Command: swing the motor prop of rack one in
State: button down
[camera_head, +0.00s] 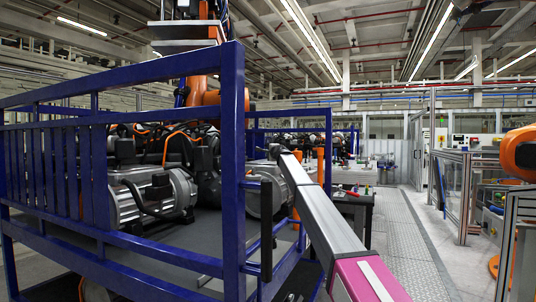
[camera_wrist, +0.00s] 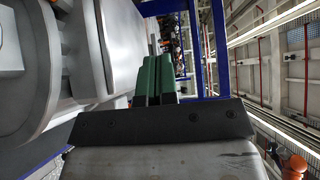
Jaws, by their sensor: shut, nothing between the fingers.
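The blue rack (camera_head: 232,120) stands on the left in the head view, with grey motors (camera_head: 152,197) on its deck. A dark upright bar (camera_head: 266,232) is held by short brackets beside the rack's near corner post; it may be the motor prop, but I cannot tell for sure. In the wrist view my gripper (camera_wrist: 155,62) shows its green fingers together, shut and empty. A large grey rounded body (camera_wrist: 30,70), apparently a motor, is close on the left of the fingers. A blue rack post (camera_wrist: 196,45) is to their right. Contact is not visible.
Orange upright parts (camera_head: 320,166) stand behind the rack. A dark workbench (camera_head: 354,206) is beyond it. A grey walkway (camera_head: 400,225) runs free to the back. On the right are a fenced cell (camera_head: 465,185) and an orange robot arm (camera_head: 519,153).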

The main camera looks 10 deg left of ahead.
jog(key=shift+w+d+m+t+h, duration=0.35)
jog(key=shift+w+m+h, duration=0.2)
jog(key=shift+w+h, duration=0.2)
jog(key=shift+w+d+m+t+h, duration=0.2)
jog(key=shift+w+m+t+h, duration=0.25)
jog(key=shift+w+h, duration=0.25)
jog(key=shift+w+d+m+t+h, duration=0.3)
jog(key=shift+w+m+h, duration=0.3)
jog(key=shift+w+h, duration=0.15)
jog(key=shift+w+d, duration=0.15)
jog(key=shift+d, duration=0.05)
